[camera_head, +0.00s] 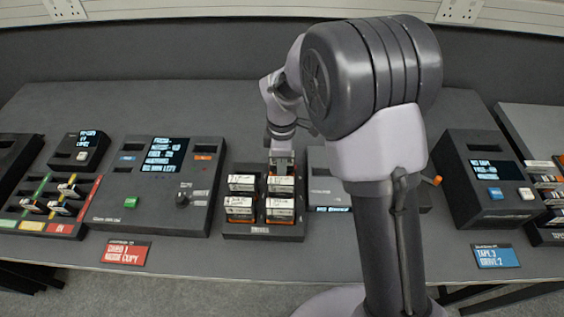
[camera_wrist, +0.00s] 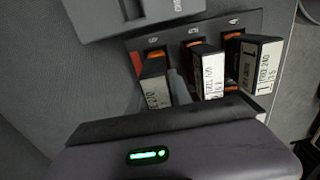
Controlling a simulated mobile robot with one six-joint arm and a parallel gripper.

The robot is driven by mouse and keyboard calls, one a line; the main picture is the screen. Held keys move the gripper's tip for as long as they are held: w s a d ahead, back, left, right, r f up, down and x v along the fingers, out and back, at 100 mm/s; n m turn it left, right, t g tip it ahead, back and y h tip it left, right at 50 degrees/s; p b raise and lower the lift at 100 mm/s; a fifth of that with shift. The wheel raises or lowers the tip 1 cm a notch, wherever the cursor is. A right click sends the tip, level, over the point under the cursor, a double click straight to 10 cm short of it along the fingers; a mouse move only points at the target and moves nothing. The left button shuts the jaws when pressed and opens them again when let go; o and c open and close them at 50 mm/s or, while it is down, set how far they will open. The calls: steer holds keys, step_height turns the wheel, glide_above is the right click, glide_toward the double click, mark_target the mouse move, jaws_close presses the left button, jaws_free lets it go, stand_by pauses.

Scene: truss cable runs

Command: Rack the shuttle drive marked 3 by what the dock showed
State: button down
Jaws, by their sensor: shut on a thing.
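A dark rack (camera_head: 262,231) in the middle of the bench holds several upright shuttle drives with white labels, such as the front left drive (camera_head: 238,207). My gripper (camera_head: 281,163) is down at the rack's back right drive (camera_head: 280,185) and is shut on a drive there. In the wrist view, a left drive (camera_wrist: 154,85), a middle drive (camera_wrist: 208,72) and a right drive (camera_wrist: 257,68) stand in numbered bays. A grey finger shows between the left and middle ones. The labels are too small to read surely, so I cannot tell which drive is marked 3.
Left of the rack stands a console (camera_head: 155,187) with a lit screen, and further left a coloured sorting tray (camera_head: 45,228). A red card (camera_head: 123,252) lies in front. Right of my arm are a dark unit (camera_head: 487,180) and a blue card (camera_head: 496,257). The bench's back is clear.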

steer(key=shift+f+b, duration=0.55)
steer(key=shift+f, duration=0.65)
stand_by(0.4)
steer(key=c, duration=0.8)
jaws_free()
steer(key=shift+o, duration=0.2)
steer(key=shift+r, duration=0.1)
step_height(320, 180, up, 8)
steer(key=p, duration=0.7)
steer(key=shift+f, duration=0.35)
